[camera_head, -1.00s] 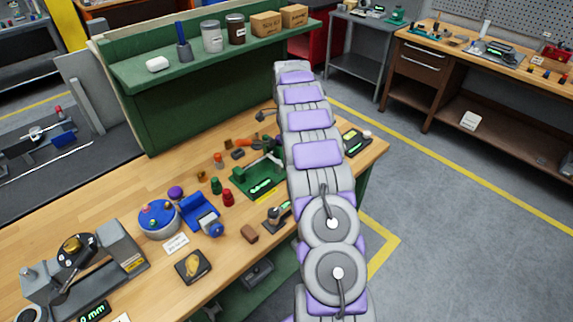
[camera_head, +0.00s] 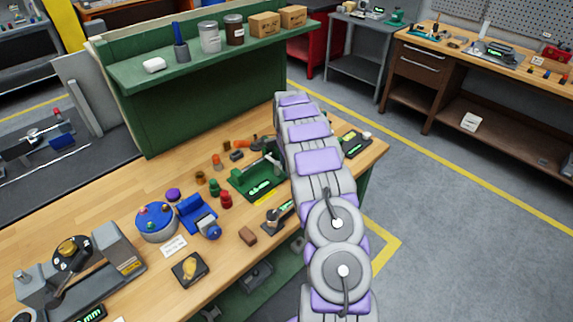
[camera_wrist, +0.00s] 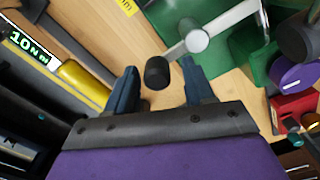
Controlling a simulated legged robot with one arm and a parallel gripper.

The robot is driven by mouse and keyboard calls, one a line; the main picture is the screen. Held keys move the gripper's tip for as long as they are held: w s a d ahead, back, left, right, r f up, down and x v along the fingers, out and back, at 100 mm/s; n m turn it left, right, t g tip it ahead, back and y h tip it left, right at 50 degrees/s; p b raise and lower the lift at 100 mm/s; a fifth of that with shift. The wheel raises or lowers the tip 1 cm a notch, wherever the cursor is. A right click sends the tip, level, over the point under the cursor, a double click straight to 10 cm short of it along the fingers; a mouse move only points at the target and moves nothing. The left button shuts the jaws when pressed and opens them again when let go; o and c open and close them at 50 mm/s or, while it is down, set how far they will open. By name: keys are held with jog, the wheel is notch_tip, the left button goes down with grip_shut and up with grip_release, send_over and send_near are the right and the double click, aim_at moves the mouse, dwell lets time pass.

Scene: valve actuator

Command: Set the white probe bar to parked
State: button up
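The white probe bar (camera_wrist: 234,18) shows in the wrist view as a pale bar running from the upper right to a round grey hub (camera_wrist: 197,40). A short arm continues from the hub to a black knob (camera_wrist: 156,74). My gripper (camera_wrist: 158,66) is open, with its two blue fingers on either side of the knob; I cannot tell whether they touch it. The green fixture (camera_wrist: 226,70) lies beyond and to the right. In the head view, the green fixture (camera_head: 241,184) stands on the bench beside my arm, which hides my gripper.
In the wrist view, a display reading 10 N m (camera_wrist: 32,47) and a yellow cylinder (camera_wrist: 84,84) lie left. A red block (camera_wrist: 294,108) and a purple knob (camera_wrist: 296,74) lie right. In the head view, a blue turntable (camera_head: 156,222) and small coloured parts crowd the wooden bench.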

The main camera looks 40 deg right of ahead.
jog(key=shift+a, duration=0.2)
grip_shut()
jog(key=shift+r, duration=0.1)
jog(key=d+n+p, duration=0.1)
jog(key=n, duration=0.1)
jog(key=d+n+p, duration=0.1)
jog(key=n, duration=0.2)
jog(key=w+d+n+p, duration=0.1)
jog(key=n, duration=0.1)
jog(key=shift+w, duration=0.1)
jog(key=n, duration=0.1)
jog(key=w+n+p, duration=0.1)
jog(key=n, duration=0.1)
jog(key=shift+d, duration=0.35)
jog(key=n, duration=0.1)
jog(key=w+n+p, duration=0.1)
jog(key=n, duration=0.1)
jog(key=shift+d, duration=0.3)
jog(key=shift+w+d+n, duration=0.1)
jog(key=shift+w+n, duration=0.2)
jog(key=shift+n, duration=0.3)
